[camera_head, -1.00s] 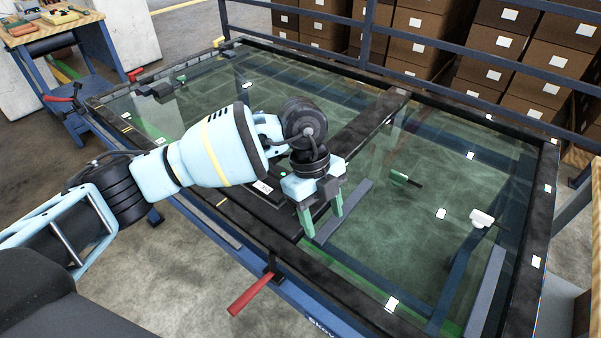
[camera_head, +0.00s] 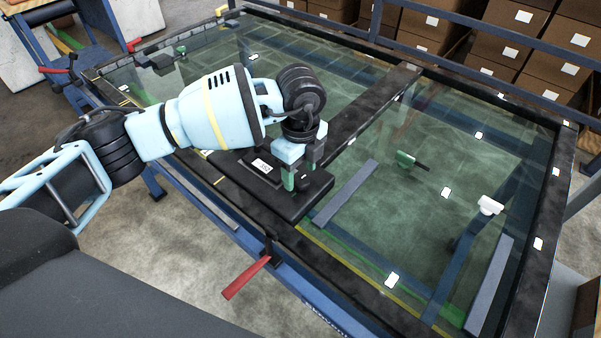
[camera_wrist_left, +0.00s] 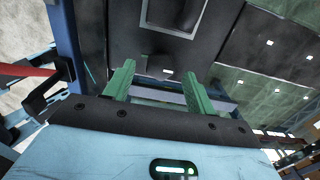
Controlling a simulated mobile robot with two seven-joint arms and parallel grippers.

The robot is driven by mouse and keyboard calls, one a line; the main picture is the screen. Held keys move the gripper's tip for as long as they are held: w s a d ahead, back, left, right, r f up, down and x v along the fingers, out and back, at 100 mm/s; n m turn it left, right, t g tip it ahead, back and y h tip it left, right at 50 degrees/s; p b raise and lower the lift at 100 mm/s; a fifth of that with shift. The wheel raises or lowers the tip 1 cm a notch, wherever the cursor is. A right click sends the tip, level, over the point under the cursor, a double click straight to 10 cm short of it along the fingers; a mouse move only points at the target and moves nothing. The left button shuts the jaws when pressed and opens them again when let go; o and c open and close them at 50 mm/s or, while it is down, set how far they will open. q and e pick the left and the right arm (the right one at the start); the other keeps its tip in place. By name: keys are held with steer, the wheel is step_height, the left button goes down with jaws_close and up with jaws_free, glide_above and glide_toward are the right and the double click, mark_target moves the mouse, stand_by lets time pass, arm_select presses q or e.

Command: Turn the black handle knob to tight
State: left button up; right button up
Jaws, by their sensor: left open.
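My left gripper (camera_head: 300,174) is open, its two green fingers pointing down over the right part of a black lock box (camera_head: 318,192) on the glass panel's near frame. The left wrist view also shows the gripper (camera_wrist_left: 160,76) with its fingers apart. A small dark rounded part (camera_wrist_left: 158,62), possibly the black handle knob, shows between the fingertips there; it is too dark to tell its turn or whether the fingers touch it. In the head view the gripper hides this spot. My right gripper is not in view.
The glass panel (camera_head: 440,130) lies on a blue trolley with a red-handled clamp (camera_head: 246,278) at its near edge. A green piece with a black rod (camera_head: 405,160) and a white piece (camera_head: 490,205) are on the right. Brown boxes (camera_head: 520,55) stand behind.

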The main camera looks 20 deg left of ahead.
arm_select(q)
steer(key=shift+f, duration=0.8)
steer(key=shift+c, duration=0.5)
steer(key=c, duration=0.9)
